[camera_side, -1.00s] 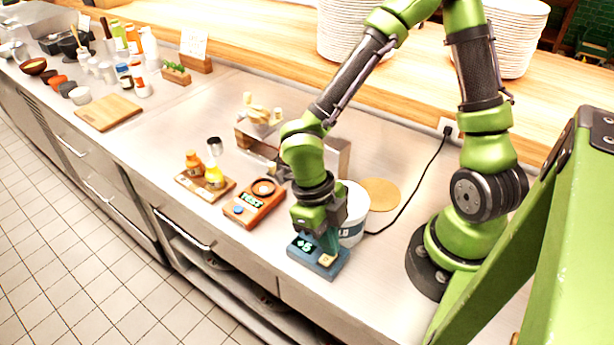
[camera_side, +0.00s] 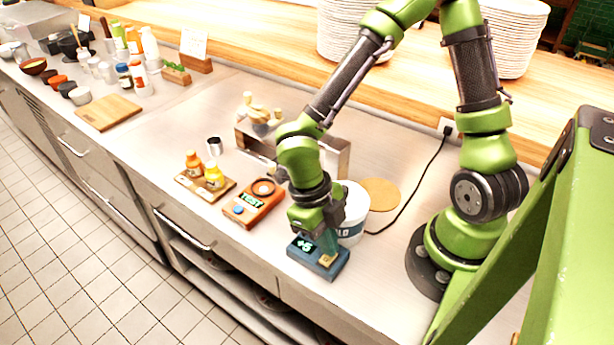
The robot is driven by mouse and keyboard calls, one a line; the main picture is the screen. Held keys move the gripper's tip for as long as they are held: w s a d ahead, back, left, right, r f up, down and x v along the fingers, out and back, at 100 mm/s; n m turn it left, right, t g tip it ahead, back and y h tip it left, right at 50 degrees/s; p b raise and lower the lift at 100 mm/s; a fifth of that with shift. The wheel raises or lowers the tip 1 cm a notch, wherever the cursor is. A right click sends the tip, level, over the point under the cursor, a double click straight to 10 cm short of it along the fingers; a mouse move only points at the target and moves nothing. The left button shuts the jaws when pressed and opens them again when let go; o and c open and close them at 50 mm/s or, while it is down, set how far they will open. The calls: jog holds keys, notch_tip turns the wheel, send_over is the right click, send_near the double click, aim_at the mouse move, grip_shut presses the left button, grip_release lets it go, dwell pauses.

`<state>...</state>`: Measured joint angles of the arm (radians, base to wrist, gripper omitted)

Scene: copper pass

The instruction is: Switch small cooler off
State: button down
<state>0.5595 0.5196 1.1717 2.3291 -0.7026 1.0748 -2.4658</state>
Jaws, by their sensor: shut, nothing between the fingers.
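A dark blue box (camera_side: 304,261) with a lit display reading about +5 sits near the counter's front edge; it appears to be the small cooler's control. A small yellowish button or switch (camera_side: 327,260) is on its right part. A white tub (camera_side: 352,214) with a partly hidden label stands just behind it. My gripper (camera_side: 329,250) is shut and empty, pointing down at the right part of the blue box, just behind the yellowish piece. I cannot tell whether the fingertips touch it.
An orange device (camera_side: 265,213) with a lit display and a round ring stands left of the blue box. Farther left, orange and yellow bottles (camera_side: 213,174) stand on a small board. A metal holder (camera_side: 336,158) is behind. A black cable (camera_side: 415,190) runs to a wall socket.

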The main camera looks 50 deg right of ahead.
jog(key=s+d+v, duration=0.1)
jog(key=v, duration=1.2)
jog(key=shift+d+r, duration=0.15)
jog(key=shift+r, duration=0.45)
jog(key=d+f+m+t, duration=0.1)
jog(key=m, duration=0.5)
jog(key=d+f+m+h, duration=0.1)
jog(key=d+m, duration=0.1)
jog(key=m, duration=0.4)
jog(key=d+f+m+t, duration=0.1)
jog(key=m, duration=0.4)
jog(key=shift+w+d+m+t+h, duration=0.1)
jog(key=shift+d+m+t+h, duration=0.1)
jog(key=shift+m+t+h, duration=0.15)
jog(key=d+r+m+t+y, duration=0.4)
jog(key=r+m+t, duration=0.4)
jog(key=m, duration=1.4)
jog(key=shift+w+r, duration=0.25)
jog(key=shift+r, duration=0.5)
